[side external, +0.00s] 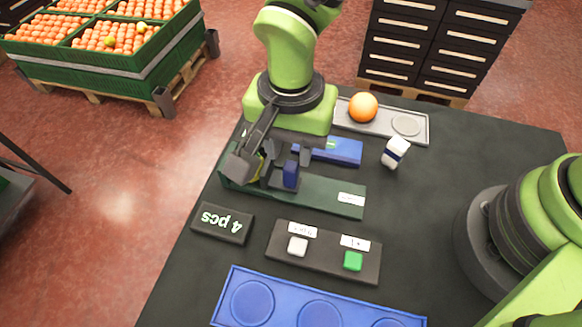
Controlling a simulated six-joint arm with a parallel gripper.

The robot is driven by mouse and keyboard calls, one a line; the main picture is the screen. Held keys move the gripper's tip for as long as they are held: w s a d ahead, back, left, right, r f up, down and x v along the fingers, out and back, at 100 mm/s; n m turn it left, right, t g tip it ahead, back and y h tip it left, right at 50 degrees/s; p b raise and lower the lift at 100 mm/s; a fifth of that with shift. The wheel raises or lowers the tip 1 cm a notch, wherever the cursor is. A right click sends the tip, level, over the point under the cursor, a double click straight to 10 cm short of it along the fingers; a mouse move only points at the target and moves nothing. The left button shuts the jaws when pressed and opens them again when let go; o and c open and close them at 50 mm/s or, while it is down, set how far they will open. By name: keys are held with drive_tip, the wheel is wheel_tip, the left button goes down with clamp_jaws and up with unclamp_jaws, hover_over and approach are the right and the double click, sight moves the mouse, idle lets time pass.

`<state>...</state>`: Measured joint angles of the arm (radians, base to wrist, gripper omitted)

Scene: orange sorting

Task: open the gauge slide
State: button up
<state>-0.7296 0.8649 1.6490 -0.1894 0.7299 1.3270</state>
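The gauge slide has a long dark green base (325,196) with a small white label at its right end. An upright dark blue handle (290,175) stands on its left half. My gripper (287,155) points down just behind the handle, its dark fingers spread apart with a gap between them. Whether a finger touches the handle cannot be told. A dark grey, angular part with a yellow-green piece hides the left end of the base.
The table's right-middle is clear.

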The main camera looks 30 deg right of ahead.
sight(291, 166)
wheel_tip(291, 166, down, 7)
drive_tip(key=shift+r, duration=0.15)
drive_tip(key=shift+c, duration=0.2)
